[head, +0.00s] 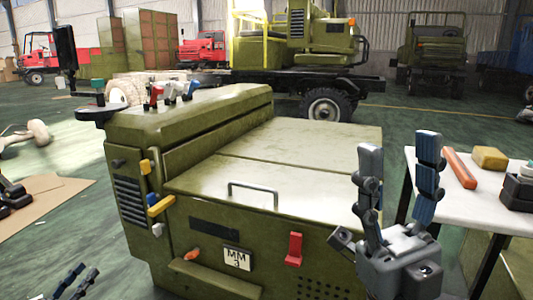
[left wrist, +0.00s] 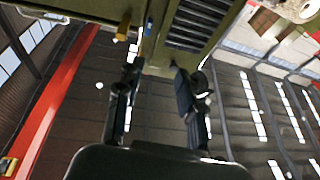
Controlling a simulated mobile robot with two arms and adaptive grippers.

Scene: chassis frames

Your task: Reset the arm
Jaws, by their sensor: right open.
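My right gripper (head: 399,146) points up in the head view, in front of the right side of the green chassis cabinet (head: 240,222). Its two fingers are apart with nothing between them. My left gripper (head: 78,280) shows only its finger ends at the bottom left edge of the head view, left of the cabinet. In the left wrist view, its fingers (left wrist: 158,80) stand apart and empty, with the cabinet's green side (left wrist: 190,28) and dark vent slats beyond them. Most of my left arm is out of the head view.
A white table (head: 455,188) at the right bears an orange bar (head: 460,167), a yellow block (head: 489,158) and a black part (head: 516,190). The cabinet has a metal handle (head: 253,192) and coloured levers. Green floor lies left of it; vehicles stand behind.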

